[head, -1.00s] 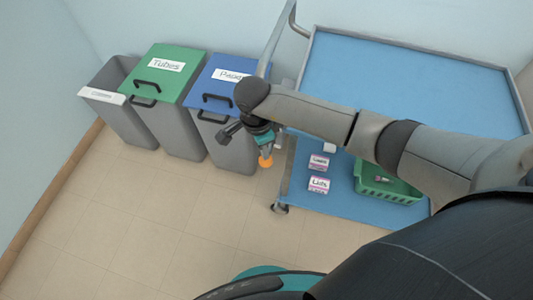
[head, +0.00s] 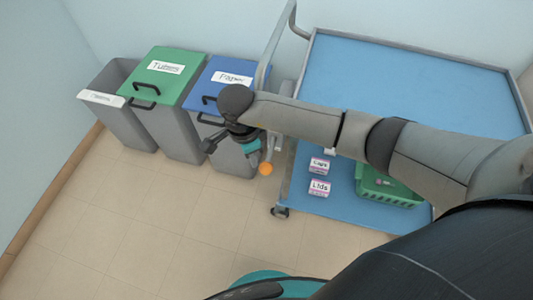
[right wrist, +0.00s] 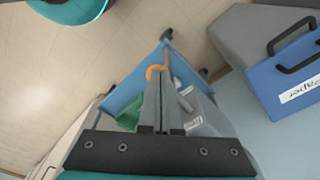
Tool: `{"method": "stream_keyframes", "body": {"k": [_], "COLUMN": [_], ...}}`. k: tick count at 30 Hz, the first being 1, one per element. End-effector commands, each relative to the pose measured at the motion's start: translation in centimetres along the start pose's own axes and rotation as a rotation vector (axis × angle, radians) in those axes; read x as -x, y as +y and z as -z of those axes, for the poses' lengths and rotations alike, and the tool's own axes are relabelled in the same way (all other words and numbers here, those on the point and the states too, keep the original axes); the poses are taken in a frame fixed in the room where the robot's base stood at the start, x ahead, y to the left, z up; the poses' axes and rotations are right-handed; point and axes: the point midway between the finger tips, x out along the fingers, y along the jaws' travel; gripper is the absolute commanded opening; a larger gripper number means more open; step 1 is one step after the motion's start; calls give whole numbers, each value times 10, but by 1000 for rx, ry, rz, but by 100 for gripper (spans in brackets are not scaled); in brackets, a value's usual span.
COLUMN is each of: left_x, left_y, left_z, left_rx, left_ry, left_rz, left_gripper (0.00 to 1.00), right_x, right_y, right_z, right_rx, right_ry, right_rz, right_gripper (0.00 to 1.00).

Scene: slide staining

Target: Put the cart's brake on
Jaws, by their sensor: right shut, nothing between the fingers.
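The cart has a blue top (head: 415,85), a blue lower shelf (head: 305,208) and a grey push handle (head: 272,42) at its left end. A round orange knob (head: 266,168) shows at the cart's left end, above a caster (head: 280,212). My right gripper (head: 261,157) is shut and empty, pointing down just above and left of the knob. In the right wrist view the fingers (right wrist: 160,92) partly hide the orange knob (right wrist: 155,70) at their tips. I cannot tell whether they touch it. My left gripper is not in view.
A grey bin (head: 122,118), a green-lidded bin (head: 172,82) and a blue-lidded "Paper" bin (head: 222,80) stand along the wall left of the cart. Small labelled boxes (head: 319,187) and a green basket (head: 378,192) are on the lower shelf. The front floor is clear.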

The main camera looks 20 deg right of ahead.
Motion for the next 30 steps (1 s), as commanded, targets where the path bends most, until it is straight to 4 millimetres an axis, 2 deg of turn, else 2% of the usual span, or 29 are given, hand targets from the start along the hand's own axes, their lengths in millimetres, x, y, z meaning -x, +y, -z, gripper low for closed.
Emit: {"method": "stream_keyframes", "body": {"k": [5,12,18,24,30], "left_x": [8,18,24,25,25], "left_y": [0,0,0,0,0], "left_z": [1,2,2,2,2], "left_rx": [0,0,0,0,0], "left_ry": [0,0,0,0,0], "left_rz": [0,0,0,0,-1], "left_gripper": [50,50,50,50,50], "right_x": [27,86,126,147,150], "right_y": [-1,-2,-1,0,0], "right_z": [1,0,1,1,0], "right_rx": [2,2,0,-1,-1], "right_ry": [0,0,1,1,1], "right_rz": [5,8,5,2,1], "right_gripper": [0,0,0,0,0]}}
